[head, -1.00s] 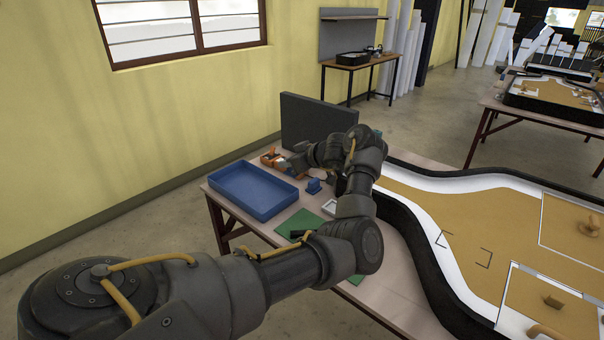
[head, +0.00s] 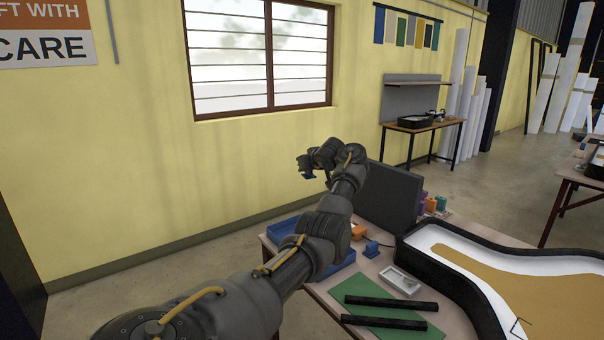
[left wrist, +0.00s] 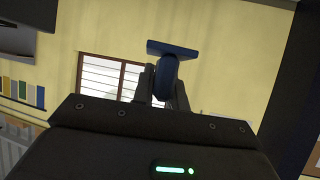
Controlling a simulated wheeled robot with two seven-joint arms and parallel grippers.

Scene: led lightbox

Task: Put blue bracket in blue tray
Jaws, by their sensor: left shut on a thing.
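My left gripper (head: 306,166) is raised high above the table, in front of the yellow wall. It is shut on a dark blue piece (head: 309,175), which I take for the blue bracket. In the left wrist view this piece shows a flat plate (left wrist: 172,48) and a rounded body between the fingers (left wrist: 163,84). The blue tray (head: 283,229) lies on the table below, partly hidden by my left arm. Another small blue piece (head: 371,249) sits on the table just right of the tray. My right gripper is not in view.
A dark upright panel (head: 385,197) stands at the table's back edge, with small coloured pieces (head: 430,204) beside it. An orange piece (head: 358,232), a pale frame (head: 401,281), a green mat (head: 372,316) with black bars (head: 390,302), and a black-rimmed board (head: 465,262) occupy the table.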

